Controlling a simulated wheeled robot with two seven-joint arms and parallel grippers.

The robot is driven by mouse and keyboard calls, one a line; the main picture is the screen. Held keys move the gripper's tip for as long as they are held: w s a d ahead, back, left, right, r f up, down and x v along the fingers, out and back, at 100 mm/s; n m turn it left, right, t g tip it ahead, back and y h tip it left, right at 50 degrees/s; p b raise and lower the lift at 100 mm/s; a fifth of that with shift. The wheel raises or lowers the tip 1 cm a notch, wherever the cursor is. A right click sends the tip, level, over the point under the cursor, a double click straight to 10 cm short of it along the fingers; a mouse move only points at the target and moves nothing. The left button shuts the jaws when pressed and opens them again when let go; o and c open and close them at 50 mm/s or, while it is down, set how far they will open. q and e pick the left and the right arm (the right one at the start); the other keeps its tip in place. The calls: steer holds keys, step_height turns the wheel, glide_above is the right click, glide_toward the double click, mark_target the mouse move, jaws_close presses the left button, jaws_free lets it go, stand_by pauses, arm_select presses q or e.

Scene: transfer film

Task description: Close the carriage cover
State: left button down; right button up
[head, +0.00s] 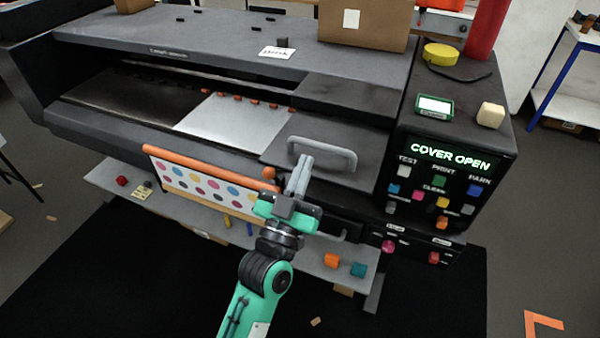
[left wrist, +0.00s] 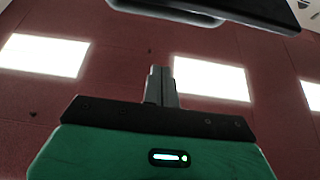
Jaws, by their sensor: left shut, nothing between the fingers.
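The large dark printer (head: 200,40) has a lit screen (head: 450,155) that reads COVER OPEN. A dark grey panel (head: 285,150) at its front right carries a grey bar handle (head: 335,152); it looks like the carriage cover, but how far it is open is hard to tell. My left gripper (head: 302,168) is shut and empty, its fingers pointing up just in front of the handle's left end. I cannot tell whether they touch. In the left wrist view the shut fingers (left wrist: 160,84) point up toward a dark edge (left wrist: 205,10), which I cannot identify for sure. My right gripper is out of view.
A sheet with coloured dots on an orange bar (head: 205,185) hangs left of my gripper. The control panel (head: 440,190) with coloured buttons stands to the right. A cardboard box (head: 365,22), a red cylinder (head: 485,30) and a yellow disc (head: 441,53) stand on top.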

mark_target(315, 168)
arm_select(q)
steer(key=p+x, duration=0.2)
steer(key=x, duration=0.5)
steer(key=shift+w+d+r+p, duration=0.1)
steer(key=shift+w+r+p, duration=0.05)
steer(key=shift+r+p, duration=0.2)
step_height(315, 168, down, 3)
steer(key=shift+w+f, duration=0.1)
steer(key=shift+f, duration=0.8)
